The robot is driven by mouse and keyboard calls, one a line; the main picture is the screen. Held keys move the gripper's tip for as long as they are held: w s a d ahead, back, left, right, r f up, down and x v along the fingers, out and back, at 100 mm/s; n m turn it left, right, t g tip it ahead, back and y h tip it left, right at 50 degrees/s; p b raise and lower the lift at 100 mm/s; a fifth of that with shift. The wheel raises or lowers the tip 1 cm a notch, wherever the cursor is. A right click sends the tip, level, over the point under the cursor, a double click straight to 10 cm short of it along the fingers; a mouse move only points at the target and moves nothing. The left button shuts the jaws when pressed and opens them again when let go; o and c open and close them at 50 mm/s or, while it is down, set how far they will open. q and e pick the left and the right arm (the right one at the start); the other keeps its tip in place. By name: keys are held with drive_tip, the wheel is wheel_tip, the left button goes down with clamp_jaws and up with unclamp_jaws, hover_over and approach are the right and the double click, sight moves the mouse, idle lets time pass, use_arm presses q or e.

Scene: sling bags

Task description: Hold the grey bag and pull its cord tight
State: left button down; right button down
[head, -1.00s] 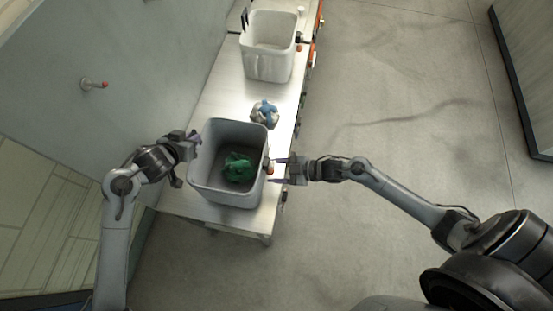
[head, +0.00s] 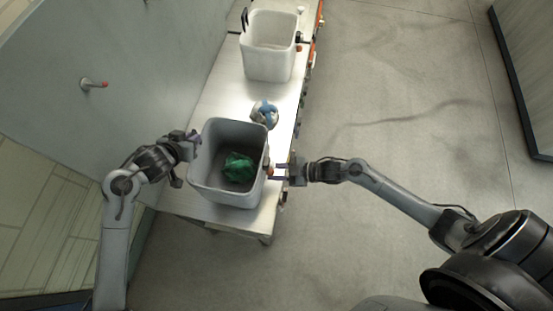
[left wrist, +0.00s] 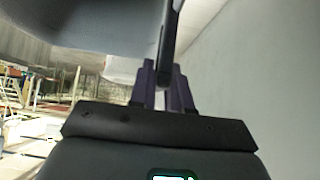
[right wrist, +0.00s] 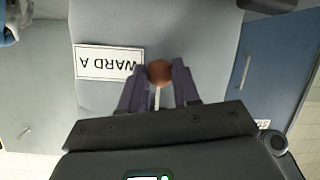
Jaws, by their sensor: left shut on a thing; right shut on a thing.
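The grey bag (head: 230,128), box-shaped and open-topped, stands on the near end of the table with a green bundle (head: 238,168) inside. My left gripper (head: 194,139) is at its left rim. In the left wrist view its purple fingers (left wrist: 165,78) are shut on a dark strap (left wrist: 169,40) beside the bag's wall. My right gripper (head: 278,172) is at the bag's right side. In the right wrist view its fingers (right wrist: 158,80) are shut on a brown ball (right wrist: 159,72) with a thin pale cord (right wrist: 157,98), in front of the wall and a "WARD A" label (right wrist: 108,63).
A blue-and-grey bundle (head: 264,113) lies on the table (head: 220,95) just behind the grey bag. A white bag (head: 268,65) with a black strap stands farther back. The floor at the right is clear.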

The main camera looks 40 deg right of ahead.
wheel_tip(320, 180, down, 6)
drive_tip(key=shift+r, duration=0.25)
drive_tip(key=c, duration=0.8)
unclamp_jaws()
drive_tip(key=shift+s+d, duration=0.1)
drive_tip(key=v, duration=1.2)
use_arm(q)
drive_tip(key=c, duration=1)
unclamp_jaws()
